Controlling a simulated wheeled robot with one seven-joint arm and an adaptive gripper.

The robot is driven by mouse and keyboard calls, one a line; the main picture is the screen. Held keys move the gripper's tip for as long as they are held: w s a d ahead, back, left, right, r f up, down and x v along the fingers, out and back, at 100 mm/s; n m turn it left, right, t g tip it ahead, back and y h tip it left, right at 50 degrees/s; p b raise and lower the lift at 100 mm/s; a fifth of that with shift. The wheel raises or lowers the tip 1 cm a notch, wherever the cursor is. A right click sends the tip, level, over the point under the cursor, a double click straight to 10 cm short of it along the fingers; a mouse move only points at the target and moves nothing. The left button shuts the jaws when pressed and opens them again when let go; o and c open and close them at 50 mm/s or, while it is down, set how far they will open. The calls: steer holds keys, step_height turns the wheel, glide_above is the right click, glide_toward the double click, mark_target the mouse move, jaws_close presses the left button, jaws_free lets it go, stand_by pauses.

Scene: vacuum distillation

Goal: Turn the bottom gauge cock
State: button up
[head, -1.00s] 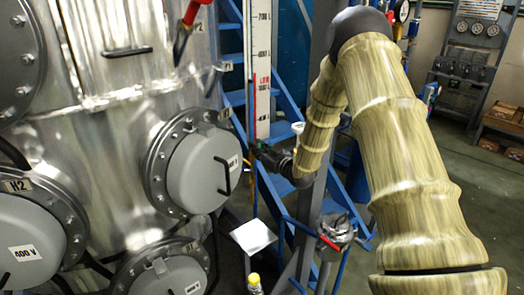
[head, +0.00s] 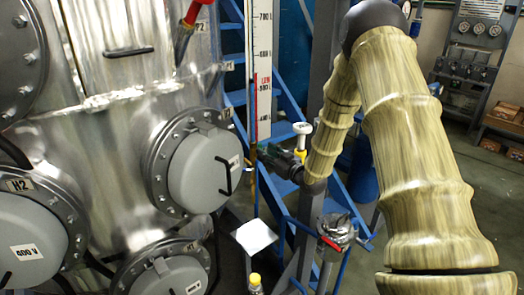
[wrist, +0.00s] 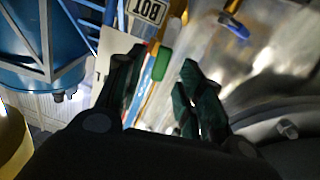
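In the wrist view a plate marked "BOT" (wrist: 146,10) is at the top, with a green piece (wrist: 163,63) below it that looks like the cock's handle. My gripper (wrist: 163,72) is open, and the green piece appears between its two dark fingers, nearer the left one. I cannot tell whether either finger touches it. In the head view my gripper (head: 265,150) is at the lower part of the tall white level scale (head: 264,60), beside the tank. The cock itself is too small or hidden there.
The shiny metal tank (head: 120,150) with round grey covers (head: 205,172) stands close on the left. A blue stair frame (head: 290,105) is behind the gauge. A small vessel with a red handle (head: 330,242) is below my arm. Open floor lies at the right.

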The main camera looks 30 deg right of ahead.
steer(key=s+d, duration=0.1)
steer(key=s, duration=0.6)
steer(key=shift+s, duration=0.15)
stand_by(0.5)
